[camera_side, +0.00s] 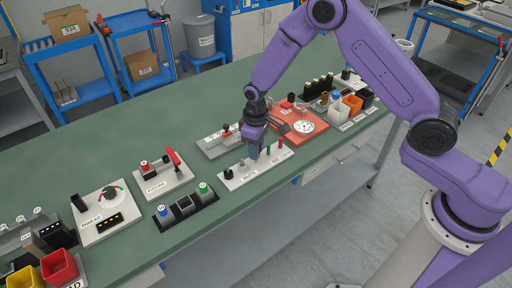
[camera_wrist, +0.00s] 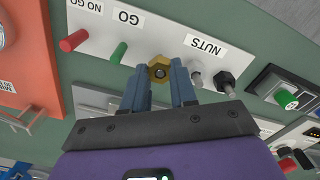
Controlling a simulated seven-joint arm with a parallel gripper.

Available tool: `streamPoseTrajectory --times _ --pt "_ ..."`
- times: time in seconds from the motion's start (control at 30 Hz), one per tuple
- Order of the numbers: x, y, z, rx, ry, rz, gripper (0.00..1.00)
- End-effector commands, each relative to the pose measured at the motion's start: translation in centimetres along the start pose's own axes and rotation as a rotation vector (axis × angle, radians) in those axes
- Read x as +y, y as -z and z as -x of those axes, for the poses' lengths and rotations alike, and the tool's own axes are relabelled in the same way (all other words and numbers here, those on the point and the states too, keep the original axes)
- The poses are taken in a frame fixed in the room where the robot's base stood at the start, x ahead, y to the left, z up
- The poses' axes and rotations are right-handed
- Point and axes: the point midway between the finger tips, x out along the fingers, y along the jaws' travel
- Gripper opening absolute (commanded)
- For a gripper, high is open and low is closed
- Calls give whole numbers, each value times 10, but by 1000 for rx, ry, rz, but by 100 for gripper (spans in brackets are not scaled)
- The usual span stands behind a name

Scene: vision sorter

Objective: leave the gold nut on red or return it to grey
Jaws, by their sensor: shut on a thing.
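The gold nut (camera_wrist: 160,67) sits between the fingertips of my gripper (camera_wrist: 158,76), which is shut on it. A grey round end shows in the nut's hole; I cannot tell whether the nut is around a peg or above the board. The nut is hidden in the side view, where my gripper (camera_side: 255,155) points down over the white board (camera_side: 240,181). The red NO GO peg (camera_wrist: 73,41) and green GO peg (camera_wrist: 118,53) stand bare, left of the nut in the wrist view. A silver piece (camera_wrist: 195,77) and a black nut (camera_wrist: 225,80) are to its right.
An orange-red board with a round dial (camera_side: 304,127) lies behind the white board. A grey plate (camera_side: 217,145) is behind my gripper. A black block with blue and green buttons (camera_side: 186,207) is at front left. Green bench (camera_side: 225,215) is clear in front.

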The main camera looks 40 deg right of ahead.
Motion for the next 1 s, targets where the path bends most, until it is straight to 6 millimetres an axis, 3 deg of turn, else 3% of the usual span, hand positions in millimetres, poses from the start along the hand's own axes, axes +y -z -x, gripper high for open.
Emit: streamPoseTrajectory --times 0.47,0.5,0.6,0.8,0.87,1.0 --pt "0 0 0 0 0 0 0" --pt "0 0 0 0 0 0 30" --pt "0 0 0 0 0 0 57" --pt "0 0 0 0 0 0 57" --pt "0 0 0 0 0 0 76" --pt "0 0 0 0 0 0 78"
